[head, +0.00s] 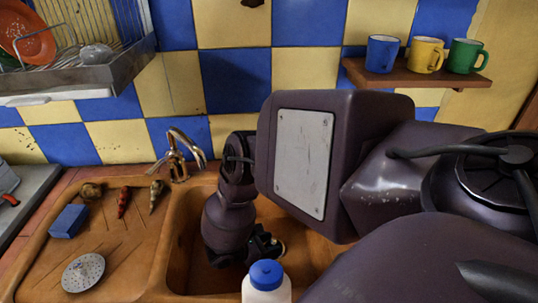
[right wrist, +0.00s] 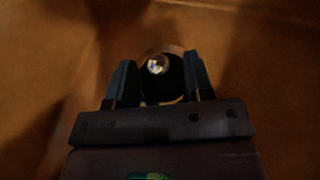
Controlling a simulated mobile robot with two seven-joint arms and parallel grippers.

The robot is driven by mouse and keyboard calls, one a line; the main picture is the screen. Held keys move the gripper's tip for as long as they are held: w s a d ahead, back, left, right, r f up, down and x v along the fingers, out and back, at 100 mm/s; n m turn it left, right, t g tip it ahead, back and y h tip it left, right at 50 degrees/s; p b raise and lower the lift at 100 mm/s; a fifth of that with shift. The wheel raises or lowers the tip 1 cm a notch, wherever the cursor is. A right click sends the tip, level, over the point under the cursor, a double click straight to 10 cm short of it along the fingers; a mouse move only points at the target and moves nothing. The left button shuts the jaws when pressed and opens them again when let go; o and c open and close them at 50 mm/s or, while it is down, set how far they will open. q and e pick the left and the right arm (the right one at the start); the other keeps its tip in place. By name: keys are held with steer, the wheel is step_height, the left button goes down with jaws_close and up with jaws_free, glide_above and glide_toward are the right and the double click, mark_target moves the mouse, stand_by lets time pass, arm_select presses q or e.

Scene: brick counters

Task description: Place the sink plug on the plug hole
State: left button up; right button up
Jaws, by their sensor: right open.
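The sink plug (right wrist: 157,65) looks like a dark round piece with a shiny metal knob, between the fingers in the right wrist view. A pale rim (right wrist: 174,49), likely the plug hole's edge, shows partly around it. I cannot tell whether the plug is fully seated. My right gripper (head: 262,245) is down in the orange-brown sink basin (head: 186,240). In the right wrist view my right gripper (right wrist: 161,75) is open, one finger each side of the plug. In the head view my arm and gripper mostly hide the plug and hole. My left gripper is out of view.
A white bottle with a blue cap (head: 267,280) stands close to my right gripper. The faucet (head: 178,155) is behind the basin. A blue sponge (head: 69,221) and a perforated metal disc (head: 83,273) lie on the drainboard. Mugs (head: 426,54) sit on a shelf.

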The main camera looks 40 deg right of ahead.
steer(key=shift+r, duration=0.2)
steer(key=v, duration=0.7)
steer(key=shift+w+a, duration=0.1)
steer(key=shift+a, duration=0.15)
